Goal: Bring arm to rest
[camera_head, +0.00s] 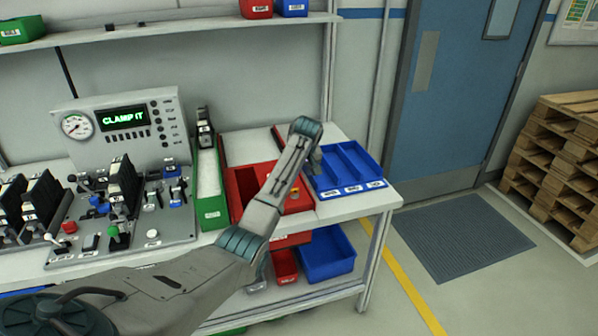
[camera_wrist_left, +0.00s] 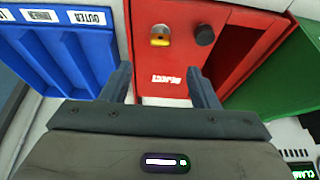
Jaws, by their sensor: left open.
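My left arm comes in from the lower left in the head view, and its wrist reaches over the workbench. My left gripper (camera_wrist_left: 160,85) is open in the left wrist view, with nothing between its fingers. It is above the bench by the red box (camera_wrist_left: 236,48) labelled REJECT, which also shows in the head view (camera_head: 237,180). In the head view my wrist hides most of the gripper. My right gripper is in neither view.
A blue divided tray (camera_head: 352,186) stands right of the red box, and a narrow green bin (camera_head: 212,213) left of it. A control panel (camera_head: 125,128) reads CLAMP IT. A shelf (camera_head: 180,28) runs above. A floor mat (camera_head: 458,238) and stacked pallets (camera_head: 556,165) are at right.

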